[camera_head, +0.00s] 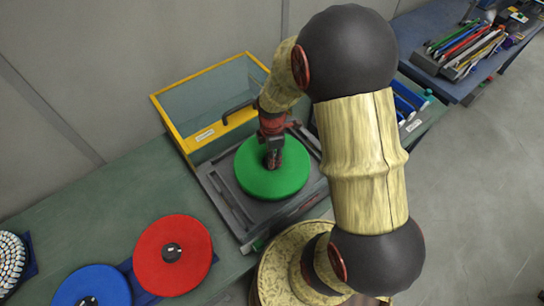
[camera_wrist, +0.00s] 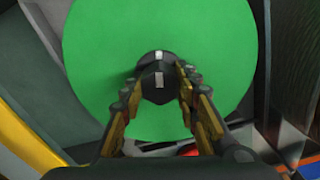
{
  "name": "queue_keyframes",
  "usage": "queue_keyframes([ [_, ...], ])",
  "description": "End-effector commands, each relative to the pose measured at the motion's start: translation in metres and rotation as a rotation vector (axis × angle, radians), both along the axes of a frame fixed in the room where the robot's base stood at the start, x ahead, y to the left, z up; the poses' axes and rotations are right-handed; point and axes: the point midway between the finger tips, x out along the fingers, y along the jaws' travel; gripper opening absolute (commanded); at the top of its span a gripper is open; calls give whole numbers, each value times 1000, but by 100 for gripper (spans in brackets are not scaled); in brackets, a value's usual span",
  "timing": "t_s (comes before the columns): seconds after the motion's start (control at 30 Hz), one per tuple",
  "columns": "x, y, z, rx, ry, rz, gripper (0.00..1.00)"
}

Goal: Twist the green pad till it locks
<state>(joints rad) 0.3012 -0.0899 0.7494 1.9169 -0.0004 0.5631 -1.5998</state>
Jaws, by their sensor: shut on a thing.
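The green pad (camera_head: 262,178) is a round disc lying in a dark grey machine tray (camera_head: 232,206) with a yellow-framed clear cover behind it. In the wrist view the green pad (camera_wrist: 90,50) fills the upper middle, with a black hub at its centre that has white marks. My gripper (camera_head: 272,160) points down at the hub from above. In the wrist view my gripper (camera_wrist: 158,95) has its yellow-padded fingers on both sides of the black hub, shut on it. Whether the pad is locked cannot be told.
A red pad (camera_head: 185,275) and a blue pad (camera_head: 75,285) lie on the green bench at lower left. The yellow-framed clear cover (camera_head: 215,95) stands up behind the tray. A rack of coloured tools (camera_head: 465,50) is on a blue bench at upper right.

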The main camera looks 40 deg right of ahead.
Motion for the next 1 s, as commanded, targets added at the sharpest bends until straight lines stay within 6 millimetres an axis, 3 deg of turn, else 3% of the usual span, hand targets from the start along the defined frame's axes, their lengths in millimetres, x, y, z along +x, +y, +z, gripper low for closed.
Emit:
queue_keyframes([
  [0.97, -4, 1, -5, 0, 10, -1034, 0],
  [1.0, -4, 1, -5, 0, 10, -1046, 32],
])
